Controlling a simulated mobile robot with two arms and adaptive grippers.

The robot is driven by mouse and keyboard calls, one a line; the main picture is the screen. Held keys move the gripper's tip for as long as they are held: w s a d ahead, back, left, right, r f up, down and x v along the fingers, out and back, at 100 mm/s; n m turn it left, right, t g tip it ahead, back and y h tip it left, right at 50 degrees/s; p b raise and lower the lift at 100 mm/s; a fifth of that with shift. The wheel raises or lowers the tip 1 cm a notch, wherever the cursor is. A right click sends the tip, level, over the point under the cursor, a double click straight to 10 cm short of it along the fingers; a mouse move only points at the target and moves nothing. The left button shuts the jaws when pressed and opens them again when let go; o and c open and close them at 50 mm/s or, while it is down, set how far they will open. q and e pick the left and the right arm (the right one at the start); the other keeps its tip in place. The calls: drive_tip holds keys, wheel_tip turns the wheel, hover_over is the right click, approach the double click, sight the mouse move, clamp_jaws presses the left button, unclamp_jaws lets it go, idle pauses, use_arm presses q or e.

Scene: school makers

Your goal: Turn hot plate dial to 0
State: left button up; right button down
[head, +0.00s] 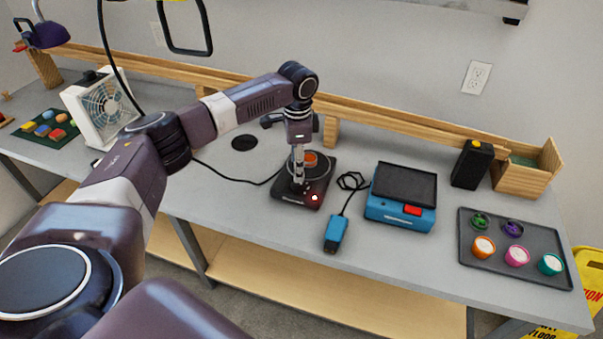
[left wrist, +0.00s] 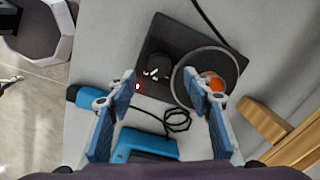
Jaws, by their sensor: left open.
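The black hot plate (head: 322,190) sits on the grey table, with a red light at its front right corner. It also shows in the left wrist view (left wrist: 160,30). Its dark dial (left wrist: 156,72) has white marks, but I cannot read its setting. A round clear-rimmed vessel (left wrist: 176,88) with orange contents stands on the plate. My left gripper (head: 298,178) points down over the hot plate. In the left wrist view its open fingers (left wrist: 161,80) appear on either side of the dial, with nothing held; I cannot tell if they touch it. My right gripper is out of view.
A blue tool (head: 335,233) with a black cable lies right of the hot plate, before a blue box (head: 400,210). A dark tray (head: 480,268) holding several small cups is farther right. A fan unit (head: 103,108) stands at left. A wooden rail (head: 400,117) runs behind.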

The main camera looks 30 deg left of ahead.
sight(298, 184)
use_arm(q)
wheel_tip(298, 184, down, 4)
drive_tip(key=shift+f+p, duration=0.1)
drive_tip(key=shift+p, duration=0.2)
drive_tip(key=shift+w+a+f, duration=0.1)
drive_tip(key=shift+f, duration=0.8)
drive_tip(key=c, duration=1.1)
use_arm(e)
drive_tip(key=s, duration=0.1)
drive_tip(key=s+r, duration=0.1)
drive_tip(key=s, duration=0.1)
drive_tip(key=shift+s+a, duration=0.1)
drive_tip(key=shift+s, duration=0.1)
